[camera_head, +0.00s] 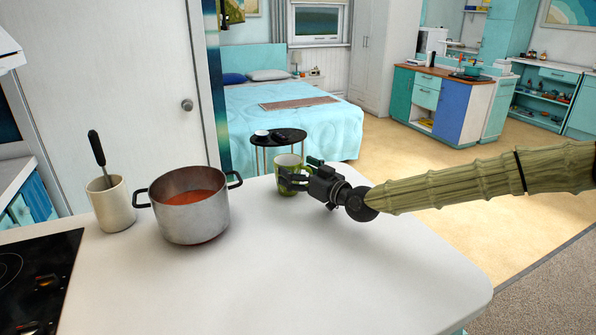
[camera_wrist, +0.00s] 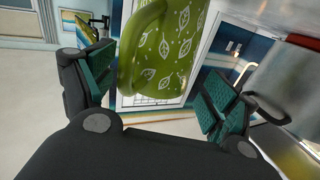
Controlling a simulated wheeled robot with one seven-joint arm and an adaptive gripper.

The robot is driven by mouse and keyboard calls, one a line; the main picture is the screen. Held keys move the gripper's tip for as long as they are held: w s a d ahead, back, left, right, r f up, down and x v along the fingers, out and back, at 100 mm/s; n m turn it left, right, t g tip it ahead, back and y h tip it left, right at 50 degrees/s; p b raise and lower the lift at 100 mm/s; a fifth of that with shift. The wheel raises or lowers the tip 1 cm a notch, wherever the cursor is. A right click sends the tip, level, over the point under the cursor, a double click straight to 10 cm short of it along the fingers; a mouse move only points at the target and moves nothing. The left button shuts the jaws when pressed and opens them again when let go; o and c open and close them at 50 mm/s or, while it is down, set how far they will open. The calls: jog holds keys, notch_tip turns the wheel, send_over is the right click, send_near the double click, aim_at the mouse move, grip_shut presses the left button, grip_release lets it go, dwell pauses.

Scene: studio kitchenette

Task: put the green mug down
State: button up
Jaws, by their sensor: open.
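The green mug (camera_head: 288,163) is at the far edge of the white counter (camera_head: 290,265) in the head view. It looks upright and seems to rest on the countertop, though my gripper hides part of its lower side. In the wrist view the mug (camera_wrist: 178,50) is green with a white leaf pattern, and its handle is at the upper left. My gripper (camera_head: 299,178) is open around the mug. In the wrist view its two teal-padded fingers (camera_wrist: 160,85) stand apart on either side, with visible gaps to the mug.
A metal pot (camera_head: 190,215) with red soup stands left of the mug. A cream holder (camera_head: 111,205) with a black-handled utensil is beside it. A black cooktop (camera_head: 40,275) lies at the lower left. The counter's front and right are clear. A small dark table (camera_head: 278,138) stands behind.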

jog(key=shift+s+f, duration=0.3)
jog(key=shift+f, duration=0.65)
jog(key=shift+w+a+r+p, duration=0.1)
jog(key=shift+r+p, duration=0.35)
jog(key=shift+p, duration=0.15)
jog(key=shift+s+d+f, duration=0.1)
jog(key=shift+s+d, duration=0.1)
jog(key=shift+d, duration=0.1)
jog(key=v, duration=0.6)
jog(key=r+b+v, duration=0.1)
jog(key=v, duration=0.3)
jog(key=shift+d, duration=0.2)
jog(key=shift+s+d+r, duration=0.2)
jog(key=shift+s+d, duration=0.1)
jog(key=shift+r, duration=0.15)
